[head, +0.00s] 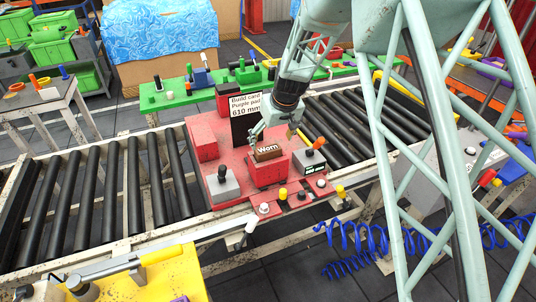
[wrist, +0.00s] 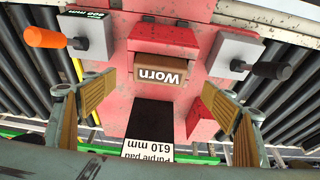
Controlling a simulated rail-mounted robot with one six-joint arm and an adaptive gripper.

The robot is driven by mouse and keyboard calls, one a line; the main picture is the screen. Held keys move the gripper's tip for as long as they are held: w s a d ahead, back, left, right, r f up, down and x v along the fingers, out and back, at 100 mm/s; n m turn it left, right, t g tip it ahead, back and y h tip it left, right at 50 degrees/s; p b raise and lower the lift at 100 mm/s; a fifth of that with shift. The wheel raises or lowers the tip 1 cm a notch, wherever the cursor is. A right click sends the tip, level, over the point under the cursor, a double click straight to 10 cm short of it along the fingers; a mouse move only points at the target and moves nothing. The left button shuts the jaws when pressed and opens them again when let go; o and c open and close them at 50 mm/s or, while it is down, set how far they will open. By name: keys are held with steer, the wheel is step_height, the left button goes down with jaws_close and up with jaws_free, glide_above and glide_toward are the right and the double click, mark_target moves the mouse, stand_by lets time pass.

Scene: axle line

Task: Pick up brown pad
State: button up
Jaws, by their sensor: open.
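The brown pad (head: 268,152) carries a label reading "Worn". In the wrist view the brown pad (wrist: 160,70) lies ahead, between and beyond the two fingers. My gripper (head: 277,131) is just above and behind the pad in the head view. In the wrist view my gripper (wrist: 168,97) is open, with tan finger pads wide apart and nothing between them. Whether a fingertip is close to touching the pad cannot be told.
A build card (head: 245,107) reading "Purple pad 610 mm" stands behind the pad. Grey blocks with a black-handled clamp (head: 222,183) and an orange-handled clamp (head: 309,160) flank it. Black conveyor rollers (head: 100,190) run to both sides. A green bench (head: 178,98) stands behind.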

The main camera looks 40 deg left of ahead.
mark_target(268, 149)
steer(key=shift+x, duration=1.35)
steer(key=shift+x, duration=2.6)
steer(key=shift+w+r, duration=0.1)
steer(key=shift+a, duration=0.1)
steer(key=c, duration=1.1)
